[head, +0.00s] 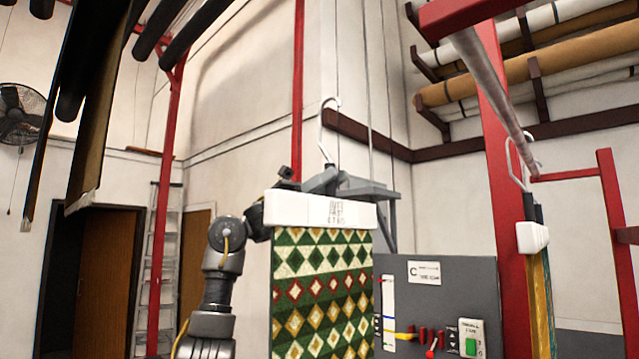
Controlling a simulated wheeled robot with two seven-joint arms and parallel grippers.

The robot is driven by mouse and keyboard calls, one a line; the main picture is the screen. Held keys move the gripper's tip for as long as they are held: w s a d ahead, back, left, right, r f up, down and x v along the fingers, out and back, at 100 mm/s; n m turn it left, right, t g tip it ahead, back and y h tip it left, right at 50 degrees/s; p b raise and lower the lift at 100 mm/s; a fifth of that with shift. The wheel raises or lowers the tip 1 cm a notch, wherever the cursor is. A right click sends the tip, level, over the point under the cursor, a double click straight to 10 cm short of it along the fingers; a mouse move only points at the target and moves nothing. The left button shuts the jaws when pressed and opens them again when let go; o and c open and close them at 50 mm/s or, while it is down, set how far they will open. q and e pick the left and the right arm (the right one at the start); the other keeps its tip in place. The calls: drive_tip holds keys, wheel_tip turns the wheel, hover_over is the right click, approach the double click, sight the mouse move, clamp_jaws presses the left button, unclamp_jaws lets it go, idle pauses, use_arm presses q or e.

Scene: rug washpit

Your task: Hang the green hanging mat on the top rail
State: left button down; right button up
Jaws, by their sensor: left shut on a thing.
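The green hanging mat (322,290) has rows of red, gold and white diamonds. It hangs upright below a white header bar (280,209) with a printed label, and a pale open hook (322,130) rises above the bar. My left gripper (318,182) is shut on the mat's hanger at the top of the bar, partly hidden behind it. The grey top rail (490,80) runs from upper middle down to the right, between red posts. The mat's hook is left of the rail and apart from it. My right gripper is not in view.
A second mat, yellow and blue, with a white header (532,237), hangs by its hook near the rail's far end. A red post (505,190) stands beside it. A grey control panel (440,300) is behind the green mat. Dark rolls hang at upper left.

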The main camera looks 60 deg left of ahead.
use_arm(q)
drive_tip(key=w+d, duration=0.3)
drive_tip(key=d, duration=0.9)
drive_tip(key=w+d, duration=0.3)
drive_tip(key=d, duration=0.9)
drive_tip(key=shift+w+d, duration=0.2)
drive_tip(key=shift+d, duration=0.2)
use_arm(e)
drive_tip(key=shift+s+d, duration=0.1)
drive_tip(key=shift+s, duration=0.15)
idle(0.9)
use_arm(q)
drive_tip(key=shift+f, duration=0.15)
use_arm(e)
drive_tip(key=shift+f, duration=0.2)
